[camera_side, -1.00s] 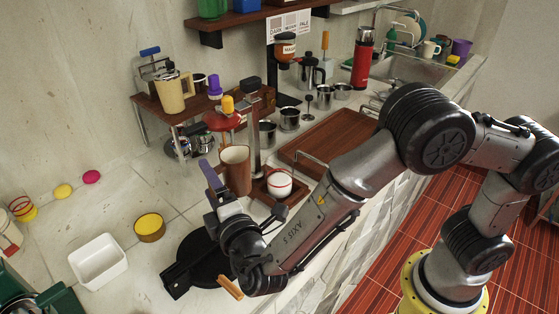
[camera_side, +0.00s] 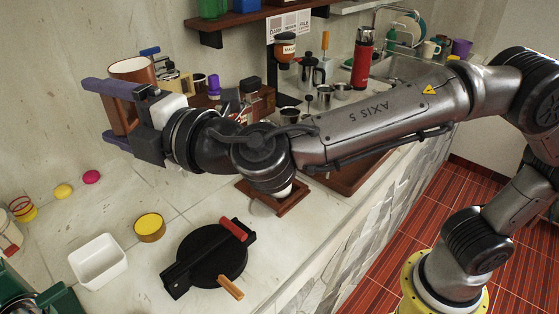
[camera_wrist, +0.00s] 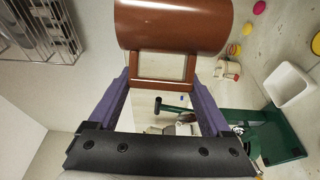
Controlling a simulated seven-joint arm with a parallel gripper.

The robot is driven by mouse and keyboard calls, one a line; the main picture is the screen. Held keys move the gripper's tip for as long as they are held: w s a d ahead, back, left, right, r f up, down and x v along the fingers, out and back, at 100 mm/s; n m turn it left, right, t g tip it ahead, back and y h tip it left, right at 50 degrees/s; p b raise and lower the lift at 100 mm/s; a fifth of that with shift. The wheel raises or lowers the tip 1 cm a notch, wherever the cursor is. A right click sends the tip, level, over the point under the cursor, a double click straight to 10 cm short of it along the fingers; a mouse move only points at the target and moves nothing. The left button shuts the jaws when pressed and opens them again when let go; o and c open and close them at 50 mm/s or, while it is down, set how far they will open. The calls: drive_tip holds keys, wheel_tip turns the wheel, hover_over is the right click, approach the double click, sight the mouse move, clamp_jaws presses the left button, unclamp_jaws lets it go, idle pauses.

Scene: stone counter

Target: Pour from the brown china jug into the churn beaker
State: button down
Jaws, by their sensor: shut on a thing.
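The brown china jug (camera_side: 122,116) is held up high above the counter at the upper left of the side view, roughly upright with its mouth upward. My gripper (camera_side: 110,90) is shut on its handle. In the wrist view the jug (camera_wrist: 172,27) fills the top, and its square handle (camera_wrist: 163,87) sits between the purple fingers (camera_wrist: 163,100). A white cup, which may be the churn beaker, stands on a small wooden tray (camera_side: 262,203); it is almost wholly hidden behind my arm. The jug is well to the left of it and above it. The jug's contents cannot be seen.
A black round press (camera_side: 212,258), a yellow tub (camera_side: 149,227) and a white square dish (camera_side: 98,262) lie on the front counter. A green machine (camera_side: 35,300) stands at lower left. The crowded stand at the back is partly hidden behind the jug and arm.

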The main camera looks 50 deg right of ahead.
drive_tip(key=shift+s+r+n+g+y, duration=2)
drive_tip(key=shift+r+n+g+y, duration=3.65)
drive_tip(key=shift+r, duration=1.95)
drive_tip(key=d+f+m+t, duration=0.1)
drive_tip(key=f, duration=0.3)
drive_tip(key=w+d+f+m+t+h, duration=0.1)
drive_tip(key=f, duration=0.4)
drive_tip(key=d+f+m+t, duration=0.1)
drive_tip(key=f+t, duration=0.1)
drive_tip(key=f, duration=0.3)
drive_tip(key=shift+w+f+m+h, duration=0.15)
drive_tip(key=shift+w+m+h, duration=0.1)
drive_tip(key=shift+w, duration=0.15)
drive_tip(key=s+d+f+m+t+h, duration=0.2)
drive_tip(key=d+f, duration=0.3)
drive_tip(key=f, duration=0.5)
drive_tip(key=s+d+f+m+t+h, duration=0.2)
drive_tip(key=d+f, duration=0.4)
drive_tip(key=f, duration=0.4)
drive_tip(key=s+d+f+m+t+h, duration=0.2)
drive_tip(key=d+f+h, duration=0.3)
drive_tip(key=f, duration=0.5)
drive_tip(key=shift+s+d+m+t+h, duration=0.25)
drive_tip(key=shift+m+t+h, duration=0.15)
drive_tip(key=shift+m+t, duration=0.4)
drive_tip(key=shift+w, duration=0.1)
drive_tip(key=shift+r, duration=0.2)
